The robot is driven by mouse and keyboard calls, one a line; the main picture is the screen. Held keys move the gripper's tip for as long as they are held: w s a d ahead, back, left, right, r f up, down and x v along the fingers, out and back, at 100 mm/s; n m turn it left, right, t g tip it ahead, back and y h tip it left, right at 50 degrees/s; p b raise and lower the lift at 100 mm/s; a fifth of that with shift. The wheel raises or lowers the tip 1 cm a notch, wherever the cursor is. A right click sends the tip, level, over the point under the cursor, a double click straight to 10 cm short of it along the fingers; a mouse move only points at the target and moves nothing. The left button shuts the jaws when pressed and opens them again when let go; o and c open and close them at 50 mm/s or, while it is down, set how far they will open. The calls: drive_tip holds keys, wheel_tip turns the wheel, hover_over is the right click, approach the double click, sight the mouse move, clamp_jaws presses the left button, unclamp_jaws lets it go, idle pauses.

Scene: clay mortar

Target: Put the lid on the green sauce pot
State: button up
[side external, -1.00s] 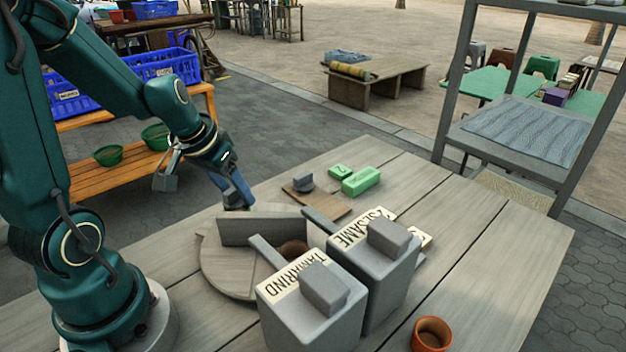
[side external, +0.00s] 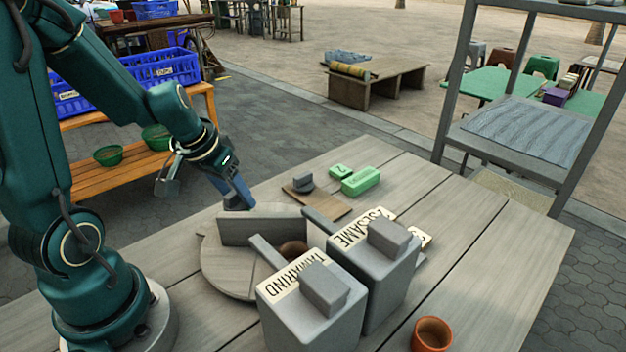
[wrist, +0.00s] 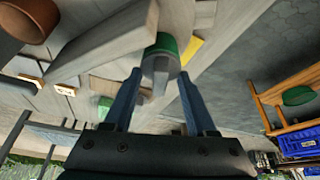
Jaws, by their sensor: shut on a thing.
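My gripper (side external: 238,205) points down behind the left end of an upright grey board, which hides what is below its tips in the side view. In the wrist view my gripper (wrist: 160,75) is shut on a small round piece with a grey body and a green disc (wrist: 166,43). I take this piece for the lid, but cannot be sure. I cannot make out the green sauce pot clearly. It may be hidden behind the upright board (side external: 262,228).
Grey TAMARIND (side external: 310,315) and SESAME (side external: 380,275) boxes stand at the front. Beyond are a wooden slab (side external: 332,208) bearing a grey round piece (side external: 303,181), and two green blocks (side external: 361,180). A brown cup (side external: 432,335) stands at the front right.

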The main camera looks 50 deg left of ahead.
drive_tip(key=o, duration=1.5)
drive_tip(key=shift+w+r, duration=0.1)
drive_tip(key=shift+r, duration=3.4)
drive_tip(key=shift+r, duration=0.1)
